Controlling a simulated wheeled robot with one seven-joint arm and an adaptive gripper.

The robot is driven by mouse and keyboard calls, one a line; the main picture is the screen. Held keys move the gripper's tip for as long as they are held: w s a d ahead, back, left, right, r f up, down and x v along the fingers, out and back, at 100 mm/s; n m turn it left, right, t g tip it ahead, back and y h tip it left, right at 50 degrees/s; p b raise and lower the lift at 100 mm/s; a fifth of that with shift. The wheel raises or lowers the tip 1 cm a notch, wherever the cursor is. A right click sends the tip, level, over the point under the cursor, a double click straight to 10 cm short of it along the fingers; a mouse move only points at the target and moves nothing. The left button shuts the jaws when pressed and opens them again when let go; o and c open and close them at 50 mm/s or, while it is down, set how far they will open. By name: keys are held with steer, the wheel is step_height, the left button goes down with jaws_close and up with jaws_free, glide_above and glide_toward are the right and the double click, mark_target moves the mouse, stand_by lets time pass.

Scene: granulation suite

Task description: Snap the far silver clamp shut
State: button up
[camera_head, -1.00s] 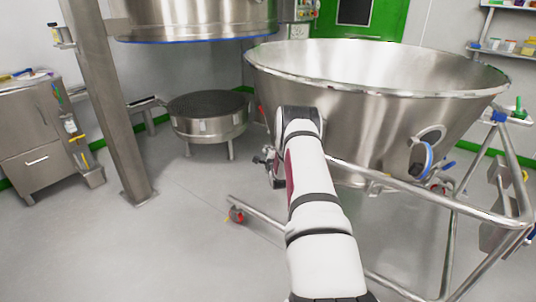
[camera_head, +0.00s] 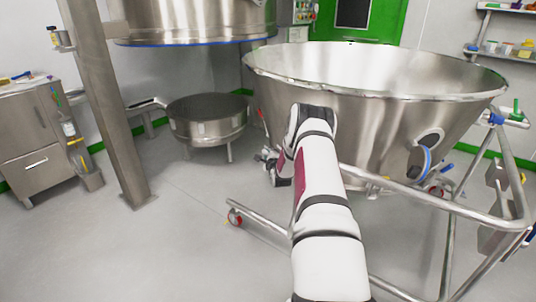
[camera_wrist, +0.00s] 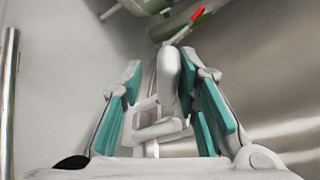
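My gripper (camera_wrist: 162,66) points along a steel wall in the wrist view, its two teal-padded fingers spread apart. A pale silver rounded piece (camera_wrist: 168,76) with a bar-like frame below it shows between them; it looks like the silver clamp, but I cannot be sure. The right pad is close to it and a gap shows on the left. A red-tipped lever (camera_wrist: 198,14) is beyond the fingertips. In the head view my gripper (camera_head: 268,160) is low beside the left side of the large steel bowl (camera_head: 375,115), partly behind my arm. No clamp can be made out clearly there.
The bowl rests on a tubular wheeled frame (camera_head: 440,200), whose lower rail runs beneath my arm. A steel column (camera_head: 112,120), a low round sieve vessel (camera_head: 208,122) and a cabinet (camera_head: 30,140) stand left. The floor between column and frame is clear.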

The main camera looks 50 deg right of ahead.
steer(key=shift+r, duration=0.2)
steer(key=v, duration=1.2)
steer(key=shift+f, duration=0.2)
